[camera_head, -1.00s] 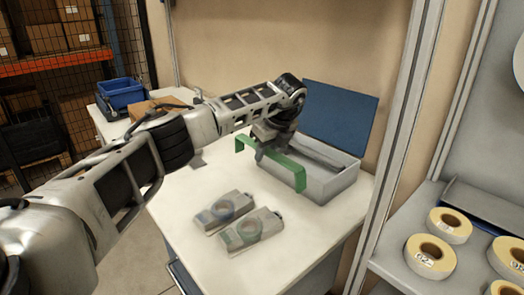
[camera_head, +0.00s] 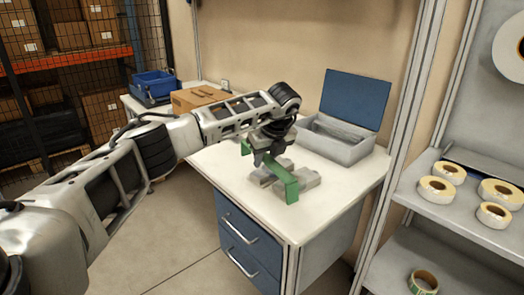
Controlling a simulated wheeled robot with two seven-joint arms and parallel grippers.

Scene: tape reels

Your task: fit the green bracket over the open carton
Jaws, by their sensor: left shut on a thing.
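The open carton (camera_head: 333,148) is a grey box on the white worktop, with its blue lid (camera_head: 356,98) standing up at the back. The green bracket (camera_head: 280,177) is a long strip with bent-down ends. My left gripper (camera_head: 264,157) is shut on the bracket near its middle, and its fingers are partly hidden by the bracket and my wrist. The bracket is in front and to the left of the carton, apart from it. It covers part of the grey dispensers (camera_head: 307,180) on the worktop; I cannot tell whether it touches them. My right gripper is not in view.
A cardboard box (camera_head: 196,98) and a blue bin (camera_head: 154,86) are on a surface at the back left. A shelf of tape rolls (camera_head: 437,190) stands to the right beyond a metal post (camera_head: 392,150). The worktop's front corner (camera_head: 290,232) is clear.

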